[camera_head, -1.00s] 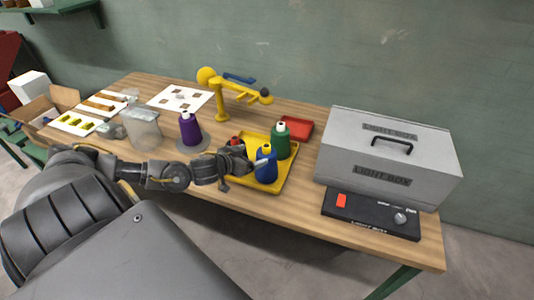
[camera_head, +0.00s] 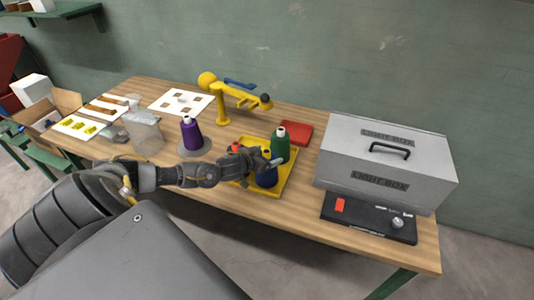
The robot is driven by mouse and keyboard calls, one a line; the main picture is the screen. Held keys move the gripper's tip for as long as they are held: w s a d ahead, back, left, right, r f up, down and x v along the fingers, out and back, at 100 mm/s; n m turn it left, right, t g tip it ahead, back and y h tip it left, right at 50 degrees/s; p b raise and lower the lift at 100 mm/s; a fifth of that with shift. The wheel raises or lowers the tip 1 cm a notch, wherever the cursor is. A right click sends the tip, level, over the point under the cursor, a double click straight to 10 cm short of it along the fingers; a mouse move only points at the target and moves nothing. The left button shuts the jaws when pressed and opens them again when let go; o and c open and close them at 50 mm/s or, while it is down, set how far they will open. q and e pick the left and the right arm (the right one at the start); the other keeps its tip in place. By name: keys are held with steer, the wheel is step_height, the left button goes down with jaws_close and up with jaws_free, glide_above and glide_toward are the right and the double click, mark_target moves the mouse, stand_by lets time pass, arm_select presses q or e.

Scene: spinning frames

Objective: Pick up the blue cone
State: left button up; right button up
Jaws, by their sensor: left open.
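The blue cone (camera_head: 267,179) stands upright in the yellow tray (camera_head: 281,187), partly hidden behind my left gripper. My left gripper (camera_head: 268,163) is open and lies across the upper part of the blue cone; whether it touches the cone cannot be told. A green cone (camera_head: 280,147) stands just behind, in the same tray. A red cone (camera_head: 235,147) shows only in part behind my left wrist. My right gripper is not in view.
A purple cone (camera_head: 191,134) stands on a grey disc to the left. A yellow stand (camera_head: 223,105) and a red tray (camera_head: 297,133) are behind. A grey light box (camera_head: 385,160) and black control panel (camera_head: 368,219) fill the right side.

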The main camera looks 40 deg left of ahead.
arm_select(q)
steer(key=shift+x, duration=1.2)
steer(key=shift+s, duration=0.1)
steer(key=c, duration=1.6)
steer(key=shift+r, duration=0.1)
steer(key=shift+c, duration=1)
steer(key=shift+r, duration=0.1)
